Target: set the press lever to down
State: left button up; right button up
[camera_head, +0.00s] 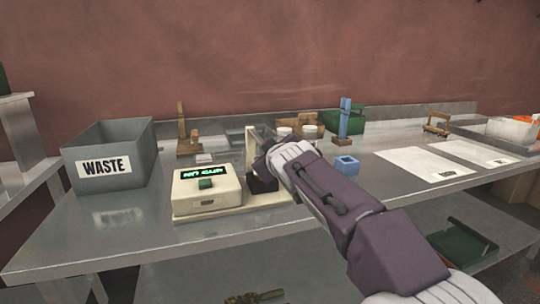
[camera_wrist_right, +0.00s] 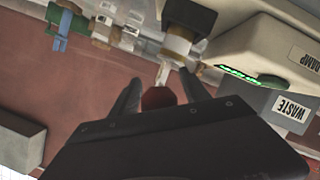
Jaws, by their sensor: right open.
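The powder filler (camera_head: 207,190) is a cream machine with a green lit display and a green button, at the front middle of the bench. In the right wrist view, the press lever shows as a pale shaft (camera_wrist_right: 163,73) with a dark red knob (camera_wrist_right: 158,97). My right gripper (camera_wrist_right: 160,84) is open, with one finger on each side of the knob; I cannot tell whether they touch it. In the head view my right arm hides the knob and the fingertips. I cannot tell the lever's angle. My left gripper is not in view.
A grey waste bin (camera_head: 108,158) stands at the left. Behind the filler are wooden stands (camera_head: 185,133) and jars (camera_head: 283,132). A blue stand (camera_head: 345,118) and a small blue block (camera_head: 346,165) are right of my arm. White sheets (camera_head: 425,163) lie farther right.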

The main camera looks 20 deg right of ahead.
jog(key=v, duration=0.6)
jog(key=shift+r, duration=0.1)
jog(key=b+v, duration=0.1)
jog(key=v, duration=0.1)
jog(key=shift+s, duration=0.3)
